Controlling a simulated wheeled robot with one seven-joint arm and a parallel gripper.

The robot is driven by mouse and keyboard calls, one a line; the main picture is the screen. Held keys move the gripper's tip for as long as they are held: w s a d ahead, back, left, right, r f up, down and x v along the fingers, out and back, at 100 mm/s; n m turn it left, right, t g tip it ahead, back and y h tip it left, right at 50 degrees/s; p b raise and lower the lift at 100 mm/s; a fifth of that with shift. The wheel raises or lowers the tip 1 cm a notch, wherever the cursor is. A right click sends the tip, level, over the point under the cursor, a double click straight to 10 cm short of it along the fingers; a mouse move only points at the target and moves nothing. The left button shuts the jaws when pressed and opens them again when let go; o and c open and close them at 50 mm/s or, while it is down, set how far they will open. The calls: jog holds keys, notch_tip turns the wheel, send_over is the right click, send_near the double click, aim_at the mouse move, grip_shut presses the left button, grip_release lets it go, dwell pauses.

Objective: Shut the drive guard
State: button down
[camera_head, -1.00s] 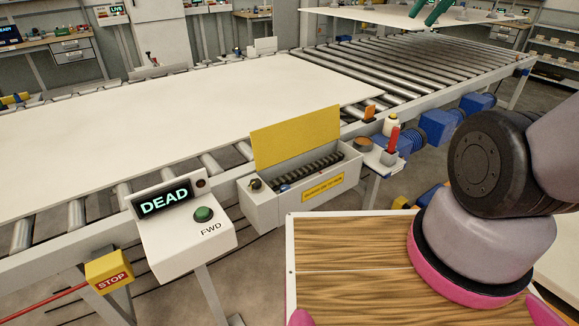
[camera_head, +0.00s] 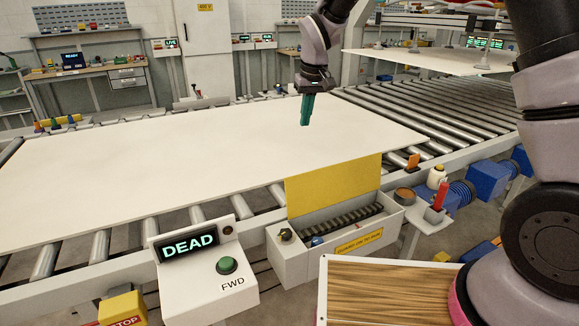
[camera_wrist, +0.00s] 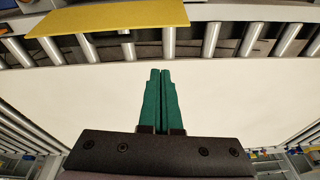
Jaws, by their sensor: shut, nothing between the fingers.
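The drive guard (camera_head: 333,190) is a yellow flap standing raised at the back edge of a pale housing (camera_head: 293,262) on the conveyor's near side. The housing is open, with a dark ribbed drive chain (camera_head: 335,222) showing inside. The guard also shows at the top of the wrist view (camera_wrist: 110,17). My gripper (camera_head: 305,123) has green fingers pointing down, shut and empty. It is over the white sheet, beyond the guard in the head view and apart from it. The closed fingers also show in the wrist view (camera_wrist: 160,75).
A large white sheet (camera_head: 150,160) lies on the roller conveyor (camera_head: 440,105). Left of the housing stands a control box (camera_head: 205,275) with a green FWD button (camera_head: 227,265) and a display reading DEAD. A small shelf (camera_head: 428,222) right of it holds a red-topped item and a bottle.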

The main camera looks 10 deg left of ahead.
jog(key=a+f, duration=0.2)
jog(key=f, duration=0.6)
jog(key=s+a+f+n, duration=0.1)
jog(key=a+f, duration=0.1)
jog(key=f, duration=0.6)
jog(key=shift+s+a+f+n+g+h, duration=0.25)
jog(key=shift+s+a+n+g+h, duration=0.05)
jog(key=shift+a+g, duration=0.1)
jog(key=shift+d, duration=0.1)
